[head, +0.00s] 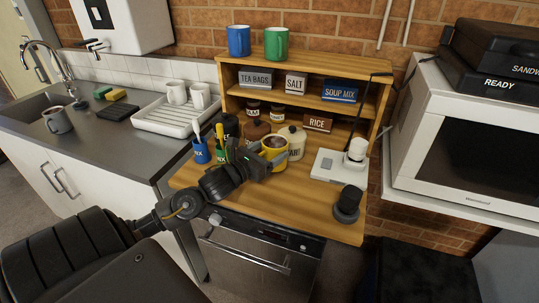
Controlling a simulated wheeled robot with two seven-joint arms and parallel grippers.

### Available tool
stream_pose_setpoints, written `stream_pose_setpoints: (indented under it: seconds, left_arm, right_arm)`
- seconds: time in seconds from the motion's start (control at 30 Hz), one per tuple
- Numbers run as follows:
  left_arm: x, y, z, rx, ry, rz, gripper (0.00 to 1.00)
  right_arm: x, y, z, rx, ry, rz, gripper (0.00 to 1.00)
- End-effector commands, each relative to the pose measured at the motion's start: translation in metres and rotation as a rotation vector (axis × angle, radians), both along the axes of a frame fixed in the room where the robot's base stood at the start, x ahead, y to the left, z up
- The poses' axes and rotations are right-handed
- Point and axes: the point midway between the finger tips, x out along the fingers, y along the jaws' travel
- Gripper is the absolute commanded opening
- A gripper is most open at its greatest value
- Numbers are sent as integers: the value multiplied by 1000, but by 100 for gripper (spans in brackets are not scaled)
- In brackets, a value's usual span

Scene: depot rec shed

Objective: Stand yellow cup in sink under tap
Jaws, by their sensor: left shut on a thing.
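The yellow cup (275,164) is over the wooden counter in the head view, in front of the shelf unit. Its open top shows a brownish inside; I cannot tell whether that is liquid. My left gripper (262,161) is shut on the cup from its left side and hides part of it. I cannot tell whether the cup touches the counter. The steel sink (22,104) is at the far left, with the curved tap (62,67) at its back. My right gripper is not in view.
A grey mug (57,120) stands by the sink's right edge. A white draining rack (165,122) with two white mugs lies between sink and counter. A blue cup (201,152) with utensils and lidded jars (294,141) crowd the held cup.

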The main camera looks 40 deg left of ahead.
Motion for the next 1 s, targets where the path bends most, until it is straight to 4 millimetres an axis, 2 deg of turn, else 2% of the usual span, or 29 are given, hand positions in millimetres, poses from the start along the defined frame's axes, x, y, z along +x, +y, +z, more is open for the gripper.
stream_pose_setpoints:
  seconds: [0.13, 0.53, 0.57, 0.7, 1.0]
  left_arm:
    - [0, 0, -13, -1, -2, 0, 38]
    - [0, 0, -19, 1, -3, -1, 38]
    - [0, 0, -19, 1, -1, -1, 74]
    - [0, 0, -19, 1, 0, -1, 93]
    - [-1, 0, -17, 1, 0, -1, 93]
  right_arm:
    - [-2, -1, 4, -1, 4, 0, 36]
    - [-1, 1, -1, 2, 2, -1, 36]
    - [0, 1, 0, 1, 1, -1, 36]
    - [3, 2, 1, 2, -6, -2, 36]
    - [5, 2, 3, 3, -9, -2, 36]
